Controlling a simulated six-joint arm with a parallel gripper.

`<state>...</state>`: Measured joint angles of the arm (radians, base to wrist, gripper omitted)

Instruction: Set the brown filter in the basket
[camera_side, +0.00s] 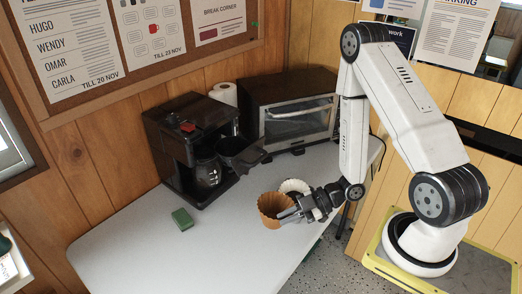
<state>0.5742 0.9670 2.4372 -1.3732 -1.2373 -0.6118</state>
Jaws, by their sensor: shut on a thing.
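The brown filter (272,208) is a fluted paper cup with its open side up. My gripper (288,212) is shut on its right side, near the front right edge of the table. Whether the filter touches the table is hard to tell. The basket (236,155) is dark, with a handle pointing right. It sticks out from the right side of the black coffee maker (183,135), behind and to the left of my gripper. The inside of the basket is too dark to make out.
A white filter (294,187) stands just behind the brown one, close to my gripper. A glass carafe (207,170) sits in the coffee maker. A toaster oven (298,122) and a paper roll (225,93) stand at the back. A green sponge (182,219) lies left. The table's front (190,265) is clear.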

